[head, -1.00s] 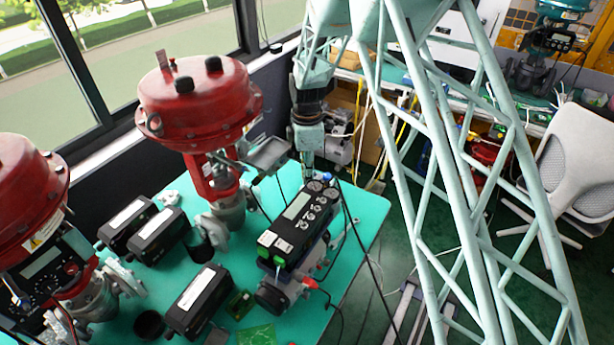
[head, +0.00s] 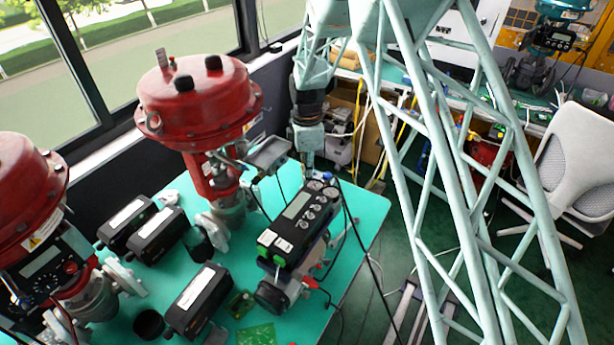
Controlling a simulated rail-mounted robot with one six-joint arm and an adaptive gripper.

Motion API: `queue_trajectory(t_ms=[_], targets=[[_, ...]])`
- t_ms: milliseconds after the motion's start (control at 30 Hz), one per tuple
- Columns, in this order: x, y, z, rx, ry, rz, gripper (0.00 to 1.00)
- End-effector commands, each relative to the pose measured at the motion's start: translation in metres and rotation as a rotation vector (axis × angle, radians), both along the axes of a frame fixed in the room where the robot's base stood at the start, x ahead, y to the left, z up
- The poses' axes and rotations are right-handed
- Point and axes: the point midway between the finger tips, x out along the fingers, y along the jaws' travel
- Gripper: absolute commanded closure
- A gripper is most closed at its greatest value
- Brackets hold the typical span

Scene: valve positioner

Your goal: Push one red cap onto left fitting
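My gripper (head: 308,158) hangs straight down at the far end of the black positioner (head: 300,218) on the green table. Its fingertips are small and partly hidden, so I cannot tell whether they are open or shut, or hold anything. The positioner has a display, round gauges and green connectors. Small red parts (head: 309,282) show at its near right side, by a cable; I cannot tell whether they are caps. The left fitting cannot be made out.
Red valve actuators stand at the left, one large (head: 198,98) beside the positioner. Black boxes (head: 198,298) and a green circuit board (head: 256,335) lie on the table (head: 362,212). Cables hang over its right edge. A grey chair (head: 580,160) stands at the right.

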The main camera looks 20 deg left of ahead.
Motion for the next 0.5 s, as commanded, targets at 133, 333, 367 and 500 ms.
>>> queue_trajectory(t_ms=[133, 333, 367, 500], targets=[[0.0, 0.0, -0.0017, 0.0, 0.0, 0.0, 0.94], [0.0, 0.0, -0.0035, 0.0, 0.0, 0.0, 0.94], [0.0, 0.0, -0.0037, 0.0, 0.0, 0.0, 0.94], [0.0, 0.0, -0.005, 0.0, 0.0, 0.0, 0.94]])
